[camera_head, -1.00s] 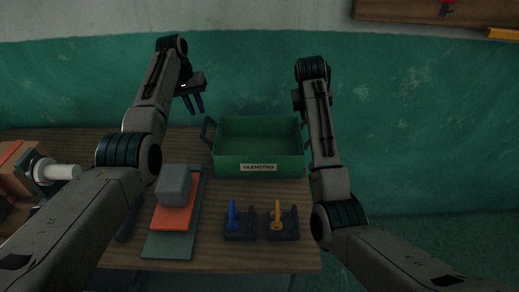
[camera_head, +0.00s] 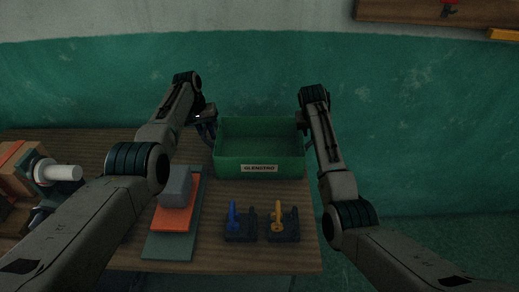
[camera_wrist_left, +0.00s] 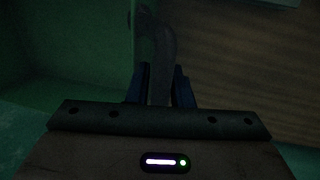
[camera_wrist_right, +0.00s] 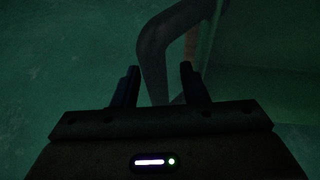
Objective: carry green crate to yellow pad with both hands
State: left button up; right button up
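The green crate (camera_head: 259,168) stands upright on the table, with a label on its front and a dark handle at each side. My left gripper (camera_head: 207,126) is at the crate's left handle. In the left wrist view its blue fingers (camera_wrist_left: 161,85) lie on both sides of the handle (camera_wrist_left: 159,50) with little gap, and appear closed on it. My right gripper (camera_wrist_right: 160,78) is open around the right handle (camera_wrist_right: 152,55), with a gap beside one finger. In the head view its fingers are hidden behind the arm. I see no yellow pad.
On the wooden table (camera_head: 100,150), a grey block (camera_head: 175,187) rests on an orange piece (camera_head: 172,217) over a green mat (camera_head: 165,246). Blue (camera_head: 238,222) and yellow (camera_head: 281,222) fixtures stand in front of the crate. A white cylinder (camera_head: 60,173) is at the left.

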pick_arm(q)
jog(key=c, duration=0.4)
pick_arm(e)
jog(key=c, duration=0.4)
pick_arm(q)
grip_shut()
pick_arm(e)
grip_shut()
pick_arm(q)
jog(key=shift+r, duration=0.2)
pick_arm(e)
jog(key=shift+r, duration=0.15)
